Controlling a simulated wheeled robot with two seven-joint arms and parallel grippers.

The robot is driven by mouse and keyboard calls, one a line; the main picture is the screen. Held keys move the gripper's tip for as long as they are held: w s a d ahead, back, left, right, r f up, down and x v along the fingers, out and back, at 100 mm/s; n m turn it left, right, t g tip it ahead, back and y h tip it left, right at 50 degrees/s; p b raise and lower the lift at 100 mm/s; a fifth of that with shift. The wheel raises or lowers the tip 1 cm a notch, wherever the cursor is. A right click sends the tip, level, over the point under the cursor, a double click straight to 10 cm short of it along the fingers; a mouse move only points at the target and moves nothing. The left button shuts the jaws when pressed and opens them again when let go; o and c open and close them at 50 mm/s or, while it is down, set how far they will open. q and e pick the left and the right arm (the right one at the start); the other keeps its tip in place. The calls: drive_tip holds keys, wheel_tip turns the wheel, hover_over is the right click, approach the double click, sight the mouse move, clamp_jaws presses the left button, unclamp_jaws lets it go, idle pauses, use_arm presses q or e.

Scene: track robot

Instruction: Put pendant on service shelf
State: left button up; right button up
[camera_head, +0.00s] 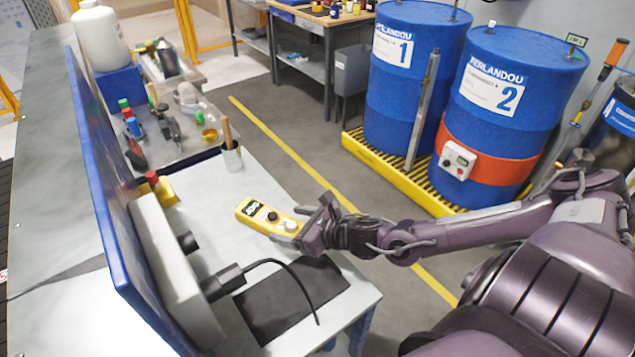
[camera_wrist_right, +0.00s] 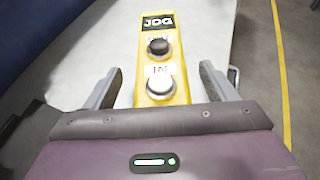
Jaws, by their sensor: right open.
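The pendant is a yellow box (camera_head: 257,212) with a black JOG label, lying on the white worktop (camera_head: 215,195) near its right edge. In the right wrist view the pendant (camera_wrist_right: 160,55) shows one dark and one white button and points away from me. My right gripper (camera_head: 303,226) is at the pendant's near end. In the wrist view its two open fingers (camera_wrist_right: 159,88) stand on either side of the pendant, with a gap visible on both sides. My left gripper is not in view. I cannot tell which surface is the service shelf.
A dark mat (camera_head: 285,297) and a black cable lie on the near worktop. A blue panel (camera_head: 105,190) bounds the left side. A cup with tools (camera_head: 232,157) stands behind the pendant. Blue drums (camera_head: 505,90) stand on a yellow pallet (camera_head: 395,172); a grey bench (camera_head: 325,25) is farther back.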

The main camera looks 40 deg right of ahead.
drive_tip(key=v, duration=0.9)
drive_tip(key=shift+s, duration=0.1)
drive_tip(key=shift+d, duration=0.1)
idle(0.3)
